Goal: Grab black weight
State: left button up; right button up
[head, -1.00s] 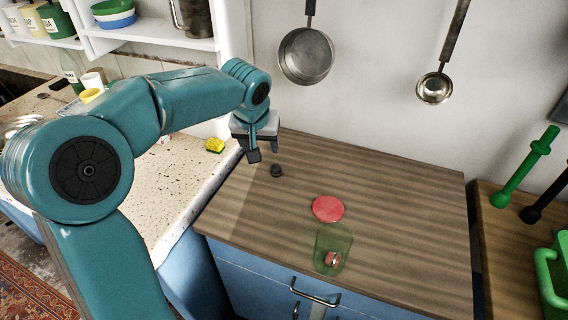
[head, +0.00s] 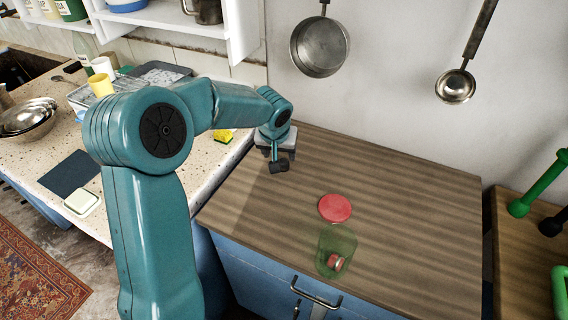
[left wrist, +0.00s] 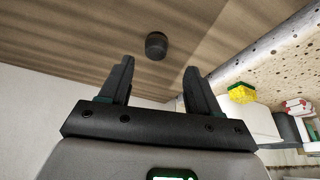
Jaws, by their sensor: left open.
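The black weight (left wrist: 156,46) is a small dark cylinder on the wooden worktop (left wrist: 70,45) in the left wrist view. It lies ahead of my left gripper (left wrist: 160,68), roughly in line with the gap between the fingers and apart from them. The left fingers are spread, with nothing between them. In the head view my left gripper (head: 278,166) hangs over the left part of the wooden worktop (head: 400,200), and the weight cannot be made out there, seemingly hidden by the gripper. My right gripper is not in view.
A red disc (head: 335,208) lies on the worktop beside a see-through green cup (head: 326,250) with a small red and white thing. A yellow and green sponge (head: 223,137) lies on the speckled counter (head: 120,175). A pan (head: 319,47) and ladle (head: 455,87) hang on the wall.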

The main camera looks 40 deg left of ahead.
aim_at(284, 160)
pick_arm(q)
jog(key=x, duration=0.5)
jog(key=shift+w+d+f, duration=0.2)
jog(key=shift+w, duration=0.15)
jog(key=shift+s+r, duration=0.1)
jog(key=c, duration=1.1)
